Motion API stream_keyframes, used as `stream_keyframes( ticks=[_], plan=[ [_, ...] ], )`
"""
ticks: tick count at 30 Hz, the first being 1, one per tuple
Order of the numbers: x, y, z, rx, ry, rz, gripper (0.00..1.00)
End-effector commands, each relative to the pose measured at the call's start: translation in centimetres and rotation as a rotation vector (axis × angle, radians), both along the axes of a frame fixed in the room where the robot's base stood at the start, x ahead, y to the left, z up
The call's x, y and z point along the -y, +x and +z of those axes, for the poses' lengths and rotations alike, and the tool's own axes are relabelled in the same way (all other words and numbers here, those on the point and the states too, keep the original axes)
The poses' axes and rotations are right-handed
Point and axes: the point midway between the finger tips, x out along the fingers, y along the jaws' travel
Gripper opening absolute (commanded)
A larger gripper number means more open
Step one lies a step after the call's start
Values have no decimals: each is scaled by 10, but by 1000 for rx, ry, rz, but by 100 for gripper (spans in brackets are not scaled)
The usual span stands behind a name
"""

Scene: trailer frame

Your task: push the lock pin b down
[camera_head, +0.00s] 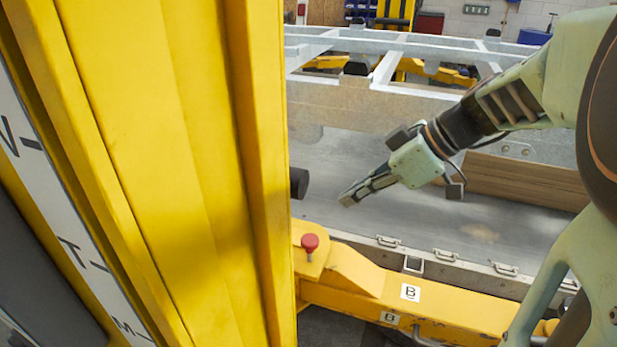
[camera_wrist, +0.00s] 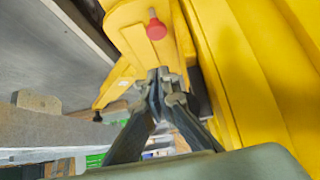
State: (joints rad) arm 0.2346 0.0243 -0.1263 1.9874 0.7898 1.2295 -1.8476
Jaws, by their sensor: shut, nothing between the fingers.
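The lock pin b (camera_head: 310,243) has a red round head on a short metal stem. It stands up from the end of a yellow arm (camera_head: 370,278) that carries "B" labels. In the wrist view the red pin head (camera_wrist: 156,29) shows just beyond my fingertips on the yellow plate (camera_wrist: 125,25). My gripper (camera_head: 347,198) is shut and empty. In the head view it hangs above and to the right of the pin, apart from it. My gripper also shows in the wrist view (camera_wrist: 160,78), its fingers together. The foot of the pin's stem is hard to make out.
A tall yellow column (camera_head: 190,170) fills the left and stands close beside the pin. A black cylinder (camera_head: 299,183) juts from behind it. A grey metal deck (camera_head: 400,220) with a wooden board (camera_head: 525,180) lies beyond the arm. Open space surrounds my fingertips.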

Motion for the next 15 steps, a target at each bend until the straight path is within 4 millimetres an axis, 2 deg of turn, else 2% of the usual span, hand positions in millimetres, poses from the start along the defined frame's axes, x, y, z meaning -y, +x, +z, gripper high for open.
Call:
stream_keyframes(
  ticks=[10,15],
  plan=[
    [-3,0,3,7,17,9,0],
    [-8,1,-3,4,17,10,0]
  ],
)
